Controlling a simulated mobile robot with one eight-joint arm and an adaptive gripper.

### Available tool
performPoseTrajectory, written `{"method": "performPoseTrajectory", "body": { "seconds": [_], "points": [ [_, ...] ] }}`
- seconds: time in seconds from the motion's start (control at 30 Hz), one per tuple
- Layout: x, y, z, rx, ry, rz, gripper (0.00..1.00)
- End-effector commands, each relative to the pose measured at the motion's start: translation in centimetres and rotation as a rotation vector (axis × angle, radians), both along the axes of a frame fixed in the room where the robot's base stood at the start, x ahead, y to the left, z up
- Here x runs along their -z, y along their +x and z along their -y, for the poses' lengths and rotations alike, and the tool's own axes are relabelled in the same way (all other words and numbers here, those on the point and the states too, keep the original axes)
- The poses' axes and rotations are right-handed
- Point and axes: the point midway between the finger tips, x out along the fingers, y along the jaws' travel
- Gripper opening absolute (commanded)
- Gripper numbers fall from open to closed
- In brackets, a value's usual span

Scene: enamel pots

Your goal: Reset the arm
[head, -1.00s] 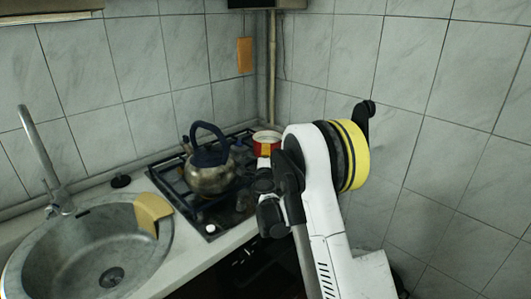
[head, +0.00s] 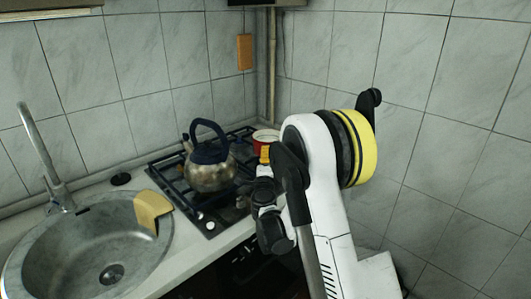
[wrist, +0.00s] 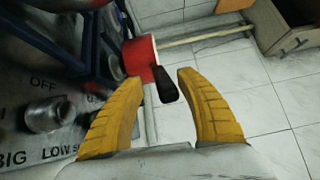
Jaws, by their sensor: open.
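My gripper (wrist: 156,72) is open, with its two yellow fingers apart in the wrist view. A red enamel pot (wrist: 139,57) with a black handle shows beyond the fingertips. The handle (wrist: 166,85) points into the gap between the fingers, and neither finger visibly grips it. In the head view the red pot (head: 266,135) sits at the back right of the stove. My arm (head: 318,160) fills the right middle there and hides most of the gripper.
A metal kettle (head: 209,172) with a dark blue handle stands on the stove (head: 166,176), left of my arm. A sink (head: 62,258) with a yellow sponge-like piece (head: 152,209) on its rim lies further left. Tiled walls stand behind and right.

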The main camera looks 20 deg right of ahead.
Motion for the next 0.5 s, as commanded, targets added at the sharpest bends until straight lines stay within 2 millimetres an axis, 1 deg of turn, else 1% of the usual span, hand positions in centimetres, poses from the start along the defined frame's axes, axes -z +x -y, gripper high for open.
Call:
{"method": "performPoseTrajectory", "body": {
  "seconds": [0.03,0.2,0.33,0.5],
  "points": [
    [0.0,-1.1,-0.5,-0.001,0.0,0.0,0.43],
    [0.0,-4.1,-1.9,-0.001,0.0,0.0,0.43],
    [0.1,-5.4,-2.5,-0.001,0.0,0.0,0.43],
    [0.0,-5.9,-2.7,-0.001,-0.001,0.0,0.43]
  ]
}}
